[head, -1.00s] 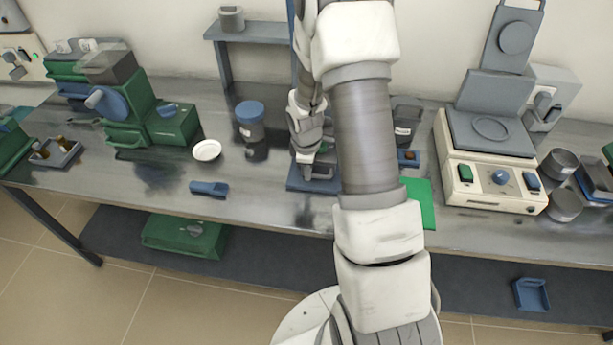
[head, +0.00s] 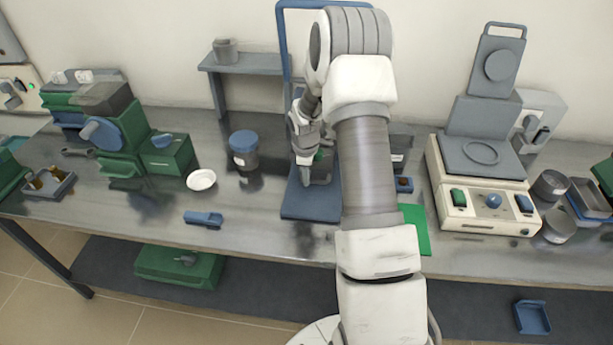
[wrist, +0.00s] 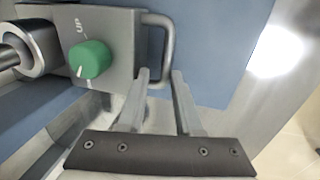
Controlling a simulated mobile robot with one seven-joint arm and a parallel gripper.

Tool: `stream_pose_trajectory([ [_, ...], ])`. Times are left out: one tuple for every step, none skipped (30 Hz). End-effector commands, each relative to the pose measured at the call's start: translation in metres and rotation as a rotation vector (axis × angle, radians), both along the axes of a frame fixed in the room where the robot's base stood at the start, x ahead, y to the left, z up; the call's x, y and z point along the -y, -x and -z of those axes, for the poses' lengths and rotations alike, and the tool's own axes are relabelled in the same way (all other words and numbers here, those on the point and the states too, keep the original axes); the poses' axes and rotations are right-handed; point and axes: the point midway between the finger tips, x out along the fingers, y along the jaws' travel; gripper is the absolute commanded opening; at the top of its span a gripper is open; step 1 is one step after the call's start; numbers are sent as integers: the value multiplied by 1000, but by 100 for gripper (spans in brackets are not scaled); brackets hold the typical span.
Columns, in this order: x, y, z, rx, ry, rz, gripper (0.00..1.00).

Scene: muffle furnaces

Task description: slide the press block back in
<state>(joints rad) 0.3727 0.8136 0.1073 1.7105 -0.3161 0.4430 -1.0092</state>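The press has a blue base plate (head: 308,207) on the bench and a tall blue frame (head: 282,60) at the back. The press block (wrist: 108,50) is grey, with a green knob marked UP and a U-shaped grey handle (wrist: 167,45) on its side. In the head view, my arm hides most of the block. My gripper (wrist: 161,74) is at the handle, with one finger on each side of its bar and a gap between the fingertips. Contact with the bar cannot be told. In the head view, my gripper (head: 307,178) is low over the base plate.
A blue-lidded jar (head: 244,150), a white dish (head: 201,180) and a blue tool (head: 204,218) lie left of the press. A green mat (head: 414,228) and a cream heating unit (head: 482,199) are to the right.

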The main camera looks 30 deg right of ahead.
Motion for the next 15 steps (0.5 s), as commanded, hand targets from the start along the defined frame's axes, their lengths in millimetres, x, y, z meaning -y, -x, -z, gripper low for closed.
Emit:
stream_pose_trajectory([
  [0, 0, 0, 1, 0, 1, 41],
  [0, 0, 0, 0, 0, 0, 46],
  [0, 0, 0, -1, -1, 0, 46],
  [0, 0, 0, -1, -1, 0, 46],
  [0, 1, 0, -1, 0, 0, 46],
  [0, 1, 0, -2, 0, 0, 46],
  [0, 1, 0, -2, 0, 0, 46],
  [0, 1, 0, -2, 0, 1, 46],
  [0, 1, 0, -2, 0, 0, 46],
  [0, 1, 0, -2, 0, 1, 46],
  [0, 1, -1, -2, 0, 1, 46],
  [-1, 1, -2, -2, 0, 1, 46],
  [-1, 1, -4, -2, 0, 1, 46],
  [-1, 2, -7, -1, -1, 1, 46],
  [-1, 2, -11, 0, 0, 1, 46],
])
